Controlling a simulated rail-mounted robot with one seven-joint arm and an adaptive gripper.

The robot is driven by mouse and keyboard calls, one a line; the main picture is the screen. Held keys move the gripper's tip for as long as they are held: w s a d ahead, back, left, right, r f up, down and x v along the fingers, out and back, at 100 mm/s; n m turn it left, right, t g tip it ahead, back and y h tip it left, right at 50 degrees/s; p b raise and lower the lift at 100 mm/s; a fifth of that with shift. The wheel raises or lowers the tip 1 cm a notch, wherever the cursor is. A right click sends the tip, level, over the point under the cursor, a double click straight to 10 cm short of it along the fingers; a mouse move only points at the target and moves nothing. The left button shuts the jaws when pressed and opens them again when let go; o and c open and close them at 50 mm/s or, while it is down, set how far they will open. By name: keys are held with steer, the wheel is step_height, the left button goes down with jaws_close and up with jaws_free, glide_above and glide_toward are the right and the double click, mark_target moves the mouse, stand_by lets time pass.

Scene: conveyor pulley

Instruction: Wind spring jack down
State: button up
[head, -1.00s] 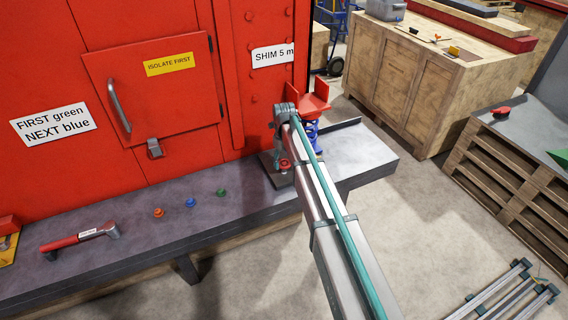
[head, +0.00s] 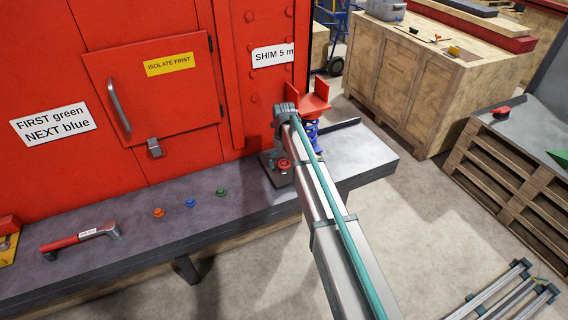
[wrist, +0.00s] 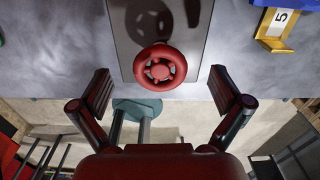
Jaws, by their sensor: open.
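The spring jack has a blue coil spring (head: 312,136) under a red V-shaped top (head: 316,97), and it stands on the bench at the right end of the red housing. Its red handwheel (head: 284,164) shows at the left of my arm. In the wrist view the red handwheel (wrist: 160,70) is between and slightly beyond my fingertips, over a grey base plate (wrist: 125,40). My gripper (wrist: 161,90) is open, one finger on each side of the wheel, with clear gaps and no contact visible. My arm hides part of the jack in the head view.
A red-handled tool (head: 80,239) lies on the grey bench (head: 130,265). Orange, blue and green knobs (head: 190,202) stand in a row on it. The red housing (head: 50,65) walls the back. A yellow holder labelled 5 (wrist: 275,28) is at the upper right in the wrist view.

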mark_target(284, 162)
steer(key=shift+r+p, duration=1.6)
steer(key=shift+r, duration=1.9)
steer(key=s+d+f+n, duration=0.5)
steer(key=s+d+n, duration=0.1)
steer(key=s+n, duration=0.45)
steer(key=s+d+f+n, duration=0.5)
steer(key=s+f+n, duration=0.1)
steer(key=s+n, duration=0.45)
steer(key=s+d+f+n, duration=0.55)
steer(key=s+n, duration=0.35)
steer(key=s, duration=0.2)
steer(key=s+f+g+b, duration=0.6)
steer(key=s+f, duration=1.8)
steer(key=s, duration=0.4)
steer(key=shift+s+d+f+n+g+b, duration=0.25)
steer(key=shift+s+n+g+b, duration=0.05)
steer(key=shift+s+g+b, duration=0.1)
